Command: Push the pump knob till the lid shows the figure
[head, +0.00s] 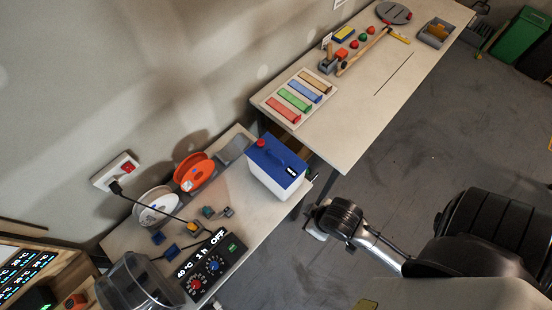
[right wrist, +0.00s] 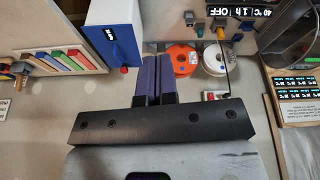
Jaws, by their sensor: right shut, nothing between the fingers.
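A white box with a blue lid (head: 275,160) stands on the nearer bench. The red pump knob (head: 261,143) is on the lid's wall-side end. A small black display (head: 292,171) near the opposite end shows white marks too small to read. In the right wrist view the lid (right wrist: 112,47), display (right wrist: 109,34) and red knob (right wrist: 124,69) are left of my right gripper (right wrist: 151,58). Its purple-grey fingers are together and empty, apart from the knob in the picture. I cannot make out its fingers in the head view. My left gripper is not in view.
Orange (head: 194,171) and white (head: 158,206) spools stand beside the box towards the wall. A dark control panel (head: 212,264) and a clear round container (head: 135,284) are at the bench's near end. A second bench (head: 345,130) holds coloured bars and tools.

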